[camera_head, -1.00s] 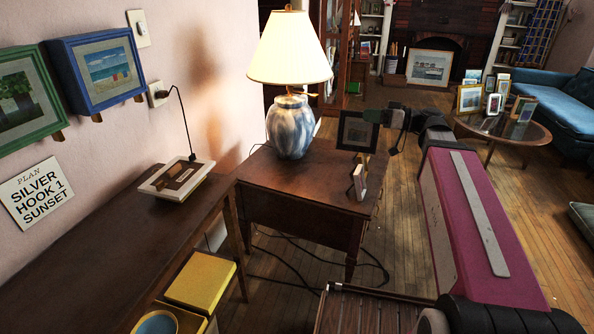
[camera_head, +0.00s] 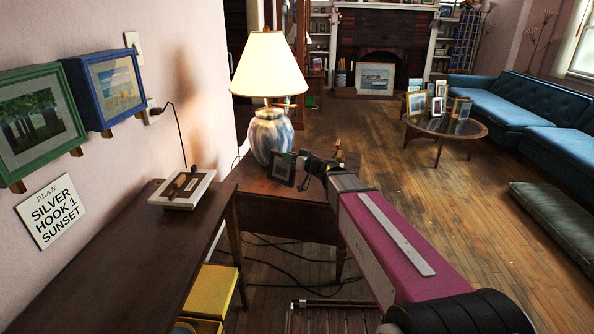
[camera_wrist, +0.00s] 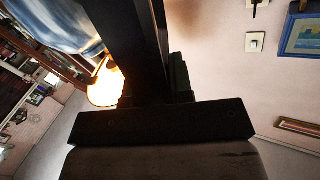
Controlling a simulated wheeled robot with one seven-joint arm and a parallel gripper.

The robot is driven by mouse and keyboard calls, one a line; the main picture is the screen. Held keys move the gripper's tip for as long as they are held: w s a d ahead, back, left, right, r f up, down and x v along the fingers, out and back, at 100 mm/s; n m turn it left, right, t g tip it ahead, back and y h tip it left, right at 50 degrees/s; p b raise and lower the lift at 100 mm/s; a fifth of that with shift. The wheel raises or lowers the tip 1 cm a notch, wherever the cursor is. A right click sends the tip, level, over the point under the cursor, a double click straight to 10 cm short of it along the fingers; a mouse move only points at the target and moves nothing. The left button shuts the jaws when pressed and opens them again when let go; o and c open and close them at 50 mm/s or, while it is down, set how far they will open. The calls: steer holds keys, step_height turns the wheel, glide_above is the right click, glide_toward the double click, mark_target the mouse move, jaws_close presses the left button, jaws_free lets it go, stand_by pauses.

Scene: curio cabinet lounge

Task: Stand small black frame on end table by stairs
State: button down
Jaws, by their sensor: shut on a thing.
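The small black frame (camera_head: 283,166) is held upright in my gripper (camera_head: 301,166), above the end table (camera_head: 262,185) and just in front of the lamp base. I cannot tell whether the frame's bottom edge touches the tabletop. In the wrist view a dark bar, apparently the frame (camera_wrist: 140,45), rises from between the fingers, close to the blue-and-white lamp base. My gripper is shut on it. My arm hides the right part of the tabletop.
A lit lamp (camera_head: 270,135) stands on the end table. A desk (camera_head: 110,235) at left bears a white-framed piece (camera_head: 182,190). Cables lie on the floor below. A coffee table (camera_head: 445,127) with several frames stands at back right. The floor (camera_head: 440,200) between is open.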

steer(key=w+d+f, duration=0.5)
steer(key=w+f, duration=0.5)
steer(key=f, duration=0.1)
steer(key=shift+d, duration=0.4)
steer(key=shift+w+f, duration=0.1)
steer(key=shift+f, duration=0.15)
steer(key=c, duration=1)
jaws_free()
steer(key=shift+r, duration=0.1)
